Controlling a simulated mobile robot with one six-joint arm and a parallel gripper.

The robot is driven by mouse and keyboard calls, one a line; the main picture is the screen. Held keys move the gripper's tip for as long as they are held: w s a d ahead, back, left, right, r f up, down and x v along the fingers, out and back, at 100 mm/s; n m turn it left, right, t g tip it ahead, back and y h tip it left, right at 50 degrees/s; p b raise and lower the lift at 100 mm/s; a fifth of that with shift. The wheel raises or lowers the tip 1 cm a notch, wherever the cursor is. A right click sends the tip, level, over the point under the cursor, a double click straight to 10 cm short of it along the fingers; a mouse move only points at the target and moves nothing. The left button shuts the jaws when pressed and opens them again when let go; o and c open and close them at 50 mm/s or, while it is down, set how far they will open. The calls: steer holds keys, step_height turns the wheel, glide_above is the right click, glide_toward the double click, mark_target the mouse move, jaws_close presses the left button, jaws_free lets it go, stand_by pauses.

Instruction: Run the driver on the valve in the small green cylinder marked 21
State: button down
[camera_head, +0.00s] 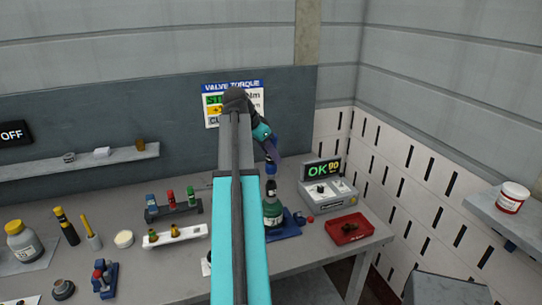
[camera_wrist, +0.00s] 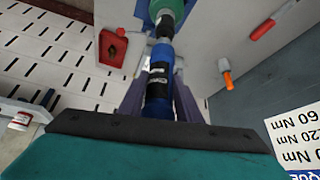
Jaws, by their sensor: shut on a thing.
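My gripper (camera_head: 272,157) is shut on a blue driver (camera_head: 271,170), held upright with its tip down. The driver also shows in the wrist view (camera_wrist: 158,88), between my two purple fingers. Below it a small green cylinder (camera_head: 272,212) stands upright by a blue holder (camera_head: 291,229). The cylinder's top shows in the wrist view (camera_wrist: 166,10). The driver's dark socket end meets the cylinder's top at the valve; exact seating is hard to see. The cylinder has a pale label, but its number is too small to read. My arm hides part of its left side.
A controller (camera_head: 341,198) behind to the right displays green "OK" and a yellow number. A red tray (camera_head: 366,231) lies to its front. A rack (camera_head: 151,211) with coloured tools and a white tray (camera_head: 190,233) stand left. Bottles and another blue holder (camera_head: 105,290) are farther left.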

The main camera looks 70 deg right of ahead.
steer(key=shift+r+p, duration=0.9)
steer(key=shift+r, duration=1.15)
steer(key=w+a+f+n+t+b, duration=0.2)
steer(key=w+a+f+n, duration=0.2)
steer(key=w+a, duration=0.6)
steer(key=w+a+f+n+t+b, duration=0.2)
steer(key=w+a+f+n, duration=0.4)
steer(key=w, duration=0.6)
steer(key=w+a+f+n+t+b, duration=0.2)
steer(key=w+a+n, duration=0.1)
steer(key=w+a, duration=0.75)
steer(key=w+a+f+n+t+y+b, duration=0.1)
steer(key=w+a+f+n+b, duration=0.1)
steer(key=a, duration=1.1)
steer(key=w+a+f+n+t+y+b, duration=0.1)
steer(key=w+a+f+n, duration=0.3)
steer(key=a, duration=0.9)
steer(key=w+a+f+n+t+y+b, duration=0.1)
steer(key=w+a+n, duration=0.4)
steer(key=a, duration=0.9)
step_height(320, 180, down, 2)
steer(key=shift+w+f+n+t+y+b, duration=0.1)
steer(key=shift+w+n+t+y+b, duration=0.4)
steer(key=shift+y+b, duration=0.55)
steer(key=shift+s, duration=0.2)
